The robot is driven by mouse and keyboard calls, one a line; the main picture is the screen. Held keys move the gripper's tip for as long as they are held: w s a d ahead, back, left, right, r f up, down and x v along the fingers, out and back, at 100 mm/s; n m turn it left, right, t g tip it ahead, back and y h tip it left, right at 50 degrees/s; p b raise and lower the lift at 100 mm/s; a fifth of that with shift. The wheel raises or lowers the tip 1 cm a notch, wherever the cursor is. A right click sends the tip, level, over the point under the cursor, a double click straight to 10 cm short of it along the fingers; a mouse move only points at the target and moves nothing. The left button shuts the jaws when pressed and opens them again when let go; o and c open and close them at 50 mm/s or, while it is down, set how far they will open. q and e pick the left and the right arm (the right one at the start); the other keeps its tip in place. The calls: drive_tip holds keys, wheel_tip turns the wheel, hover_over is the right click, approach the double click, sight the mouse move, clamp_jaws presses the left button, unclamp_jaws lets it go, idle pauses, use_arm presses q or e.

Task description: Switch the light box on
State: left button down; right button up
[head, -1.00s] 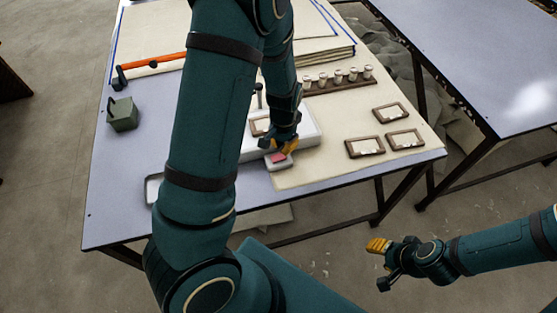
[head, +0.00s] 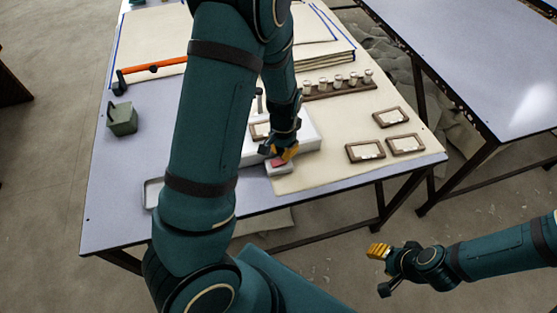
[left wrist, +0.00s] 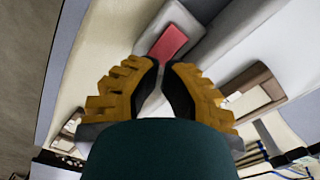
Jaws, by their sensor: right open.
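The white light box (head: 309,141) lies on the table, partly hidden behind my left arm. A small pale block with a red switch (head: 278,163) sits at its near edge. The red switch also shows in the left wrist view (left wrist: 168,42), just beyond the fingertips. My left gripper (head: 285,155) is right at the switch, its yellow fingers partly covering it. In the left wrist view its fingertips (left wrist: 161,66) are together with nothing visible between them. Whether they touch the switch I cannot tell. My right gripper (head: 378,251) is open and empty, off the table's near side.
Small framed pieces (head: 365,151) lie right of the light box. A rack of several small jars (head: 338,84) stands behind it. A green box (head: 122,118) and an orange-handled tool (head: 154,67) are at the left. A second table (head: 470,60) stands at the right.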

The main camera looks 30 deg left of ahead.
use_arm(q)
drive_tip(key=shift+f+b, duration=0.6)
drive_tip(key=shift+f, duration=0.1)
idle(1.0)
drive_tip(key=shift+r+p, duration=0.65)
drive_tip(key=shift+p, duration=0.05)
wheel_tip(320, 180, up, 4)
drive_tip(key=p, duration=0.3)
drive_tip(key=shift+f, duration=0.15)
wheel_tip(320, 180, up, 2)
drive_tip(key=shift+p, duration=0.95)
